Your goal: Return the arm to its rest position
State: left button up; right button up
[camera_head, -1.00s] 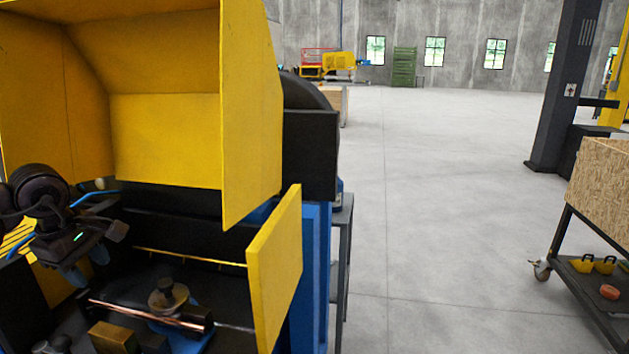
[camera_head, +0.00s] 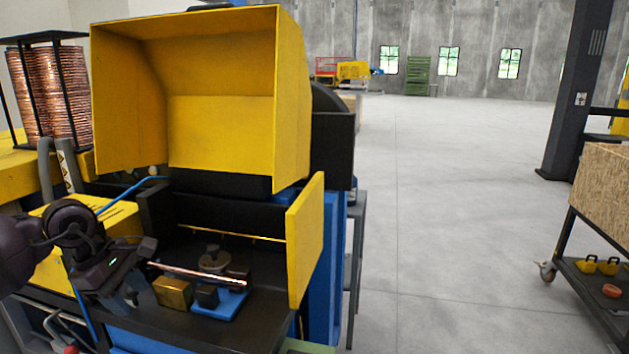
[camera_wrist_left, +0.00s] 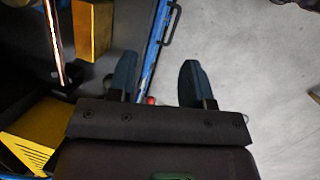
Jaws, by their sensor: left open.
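My left arm comes in at the lower left of the head view. Its gripper (camera_head: 135,290) is beside the left front of the machine. In the left wrist view the two blue-grey fingers (camera_wrist_left: 157,85) stand wide apart with nothing between them. A copper tube (camera_head: 197,273) lies across the fixture inside the machine. It also shows in the left wrist view (camera_wrist_left: 54,40), left of the fingers and apart from them. My right gripper is in neither view.
The yellow hood (camera_head: 222,125) of the machine is raised, and a yellow side panel (camera_head: 307,240) stands at its right. A brass block (camera_head: 173,292) sits near the tube. Copper coils (camera_head: 50,95) stand at the far left. A wheeled cart (camera_head: 600,190) is at the right, with open floor between.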

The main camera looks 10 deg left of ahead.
pick_arm(q)
jog(key=s+d+f+n+t+h, duration=0.2)
jog(key=d+f+n+t+h, duration=0.1)
jog(key=d+f+n+h, duration=0.4)
jog(key=s+d+f+n+t+h, duration=0.25)
jog(key=d+n+t+h, duration=0.2)
jog(key=d+n, duration=0.45)
jog(key=s+f+m+y, duration=0.5)
jog(key=f+m, duration=0.2)
jog(key=m, duration=0.4)
jog(key=s+a+f+m+t+y, duration=0.1)
jog(key=s+f+m+y, duration=0.3)
jog(key=f+m, duration=0.3)
jog(key=s+a+f+m+y, duration=0.1)
jog(key=s+f+m+y, duration=0.4)
jog(key=m, duration=1.2)
notch_tip(320, 180, down, 2)
jog(key=shift+s+y, duration=0.35)
jog(key=shift+s, duration=0.45)
